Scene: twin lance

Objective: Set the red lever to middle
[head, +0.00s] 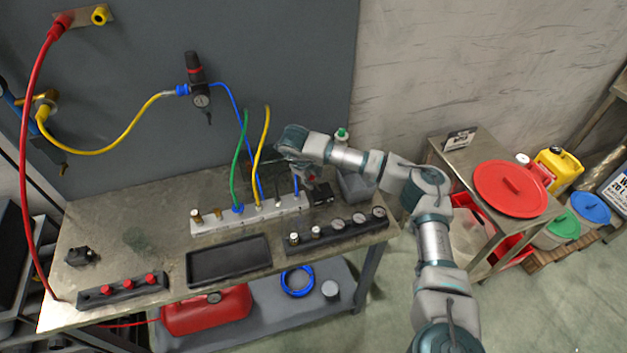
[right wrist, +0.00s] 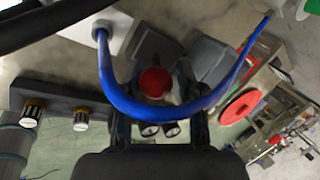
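A round red knob (right wrist: 155,82), which looks like the top of the red lever, shows in the right wrist view between my right gripper's fingers and beyond their tips. My right gripper (right wrist: 159,115) is open, with one dark finger on each side of the view's middle. Whether the fingers touch the knob I cannot tell. In the head view my right gripper (head: 309,181) is over the right part of the workbench, and the lever's position is mostly hidden by it. My left gripper is not in view.
A blue hose (right wrist: 150,112) loops across in front of my right gripper's fingers. A white manifold (head: 215,226) with several hoses stands to the left. A black gauge strip (head: 350,229) lies in front. A black tray (head: 228,262) and a strip with red knobs (head: 122,290) are farther left.

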